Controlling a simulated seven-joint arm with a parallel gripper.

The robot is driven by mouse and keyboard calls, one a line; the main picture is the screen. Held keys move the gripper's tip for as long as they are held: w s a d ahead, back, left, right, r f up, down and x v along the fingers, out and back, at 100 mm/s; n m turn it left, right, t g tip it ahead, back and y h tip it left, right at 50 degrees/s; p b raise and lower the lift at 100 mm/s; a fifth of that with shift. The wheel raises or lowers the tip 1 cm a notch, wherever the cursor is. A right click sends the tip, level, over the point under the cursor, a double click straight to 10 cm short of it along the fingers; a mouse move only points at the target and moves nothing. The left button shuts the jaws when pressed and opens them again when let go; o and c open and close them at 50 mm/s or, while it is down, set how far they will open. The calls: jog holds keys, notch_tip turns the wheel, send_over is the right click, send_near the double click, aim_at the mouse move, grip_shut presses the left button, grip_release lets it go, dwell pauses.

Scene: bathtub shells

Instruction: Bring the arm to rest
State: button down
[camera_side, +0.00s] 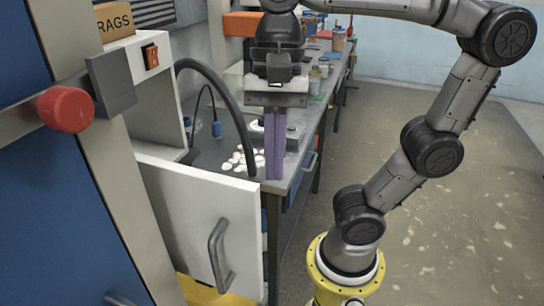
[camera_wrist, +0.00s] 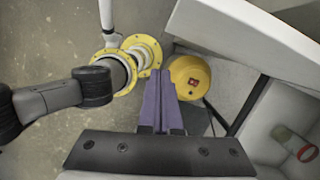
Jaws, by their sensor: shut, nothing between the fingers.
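My gripper (camera_side: 275,177) hangs with its long purple fingers pointing down, just right of the open white cabinet door's top edge and in front of the bench. The fingers are closed together with nothing between them. In the wrist view, my gripper (camera_wrist: 158,76) also shows its two purple fingers side by side and touching, with the floor and a yellow round container behind the tips. My arm arches over from the yellow base at the lower right.
The white door (camera_side: 195,225) with a grey handle (camera_side: 219,256) stands open. A bench (camera_side: 225,130) behind carries white shells (camera_side: 238,160), a black hose (camera_side: 225,90) and bottles. A yellow container (camera_wrist: 188,78) is near the door. Floor (camera_side: 455,200) at right is clear.

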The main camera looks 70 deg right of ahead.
jog(key=w+d+f+n+t+h, duration=0.2)
jog(key=d+f+n+t, duration=0.4)
jog(key=n, duration=0.9)
jog(key=d+f, duration=0.3)
jog(key=shift+w+d+h, duration=0.4)
dwell(1.1)
